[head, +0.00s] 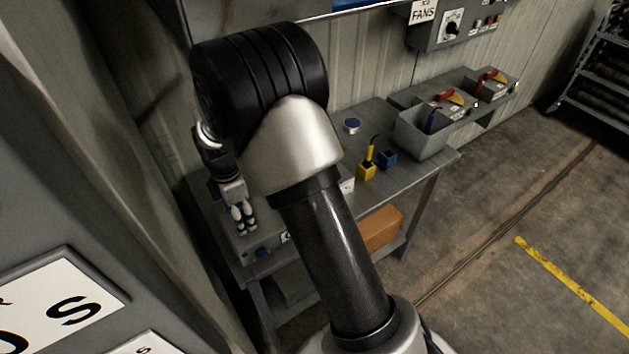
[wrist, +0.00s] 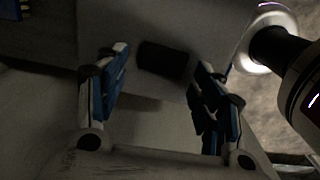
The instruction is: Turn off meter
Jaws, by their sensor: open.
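My gripper (head: 245,226) is at the left end of the grey workbench (head: 310,180), pointing down over a grey box (head: 272,238). The box has a blue knob (head: 262,252) and a partly hidden white label on its front. In the wrist view my gripper (wrist: 160,75) is open, with its blue-padded fingers apart. A dark rounded block (wrist: 164,60) on a grey surface shows between the fingertips. I cannot tell whether they touch it. No readable label names a meter, and my arm hides the middle of the bench.
On the bench stand a yellow holder (head: 367,172) with a yellow-handled tool, a small blue box (head: 387,159), a round blue-topped item (head: 352,126) and a grey bin (head: 421,140). A FANS panel (head: 452,24) and red-handled switch boxes (head: 448,100) are beyond. An orange-brown box (head: 382,228) sits below.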

